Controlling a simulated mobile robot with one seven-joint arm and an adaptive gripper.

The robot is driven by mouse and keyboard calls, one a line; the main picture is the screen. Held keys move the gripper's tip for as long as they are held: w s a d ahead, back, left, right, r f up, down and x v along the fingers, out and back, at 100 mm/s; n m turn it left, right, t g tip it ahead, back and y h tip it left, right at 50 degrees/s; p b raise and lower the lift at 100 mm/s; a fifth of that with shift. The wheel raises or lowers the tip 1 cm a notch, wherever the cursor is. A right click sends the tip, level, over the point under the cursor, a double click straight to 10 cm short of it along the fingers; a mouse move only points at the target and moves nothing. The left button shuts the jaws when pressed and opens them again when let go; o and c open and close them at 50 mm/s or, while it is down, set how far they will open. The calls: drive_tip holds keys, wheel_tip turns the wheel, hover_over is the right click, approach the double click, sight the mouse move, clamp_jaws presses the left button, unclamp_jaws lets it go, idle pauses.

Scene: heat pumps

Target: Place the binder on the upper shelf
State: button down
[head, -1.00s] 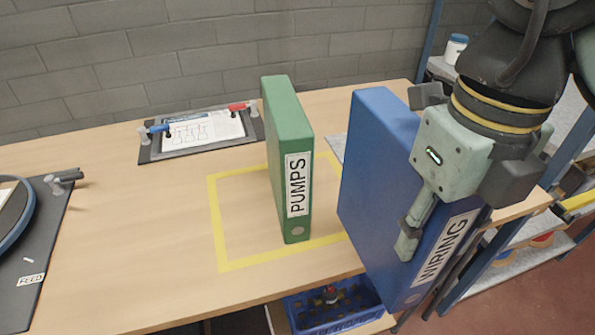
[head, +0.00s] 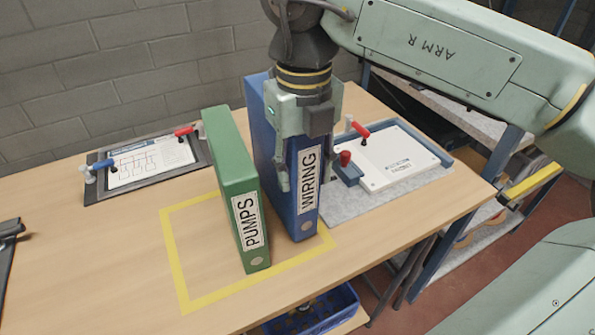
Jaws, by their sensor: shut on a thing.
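The blue binder labelled WIRING (head: 307,205) stands upright at the right side of a yellow taped square on the table. My gripper (head: 300,165) is shut on it from above, with one finger showing on its side near the label. I cannot tell whether its bottom touches the table. A green binder labelled PUMPS (head: 237,190) stands upright to its left, inside the tape, with a narrow gap between them. A shelf rack (head: 478,235) with a grey upper board (head: 450,112) is at the right, partly hidden by my arm.
A white panel (head: 395,160) with red clamps lies on a grey mat right of the blue binder. A blue crate (head: 312,312) sits below the table edge.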

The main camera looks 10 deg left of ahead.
drive_tip(key=shift+w+a+f, duration=0.1)
drive_tip(key=shift+w+a, duration=0.3)
drive_tip(key=shift+w, duration=0.05)
wheel_tip(320, 180, down, 3)
drive_tip(key=shift+r+p, duration=0.15)
drive_tip(key=shift+p, duration=0.5)
drive_tip(key=shift+f, duration=0.45)
drive_tip(key=shift+f+b, duration=0.1)
drive_tip(key=shift+b, duration=0.2)
drive_tip(key=c, duration=1)
unclamp_jaws()
drive_tip(key=shift+o, duration=0.2)
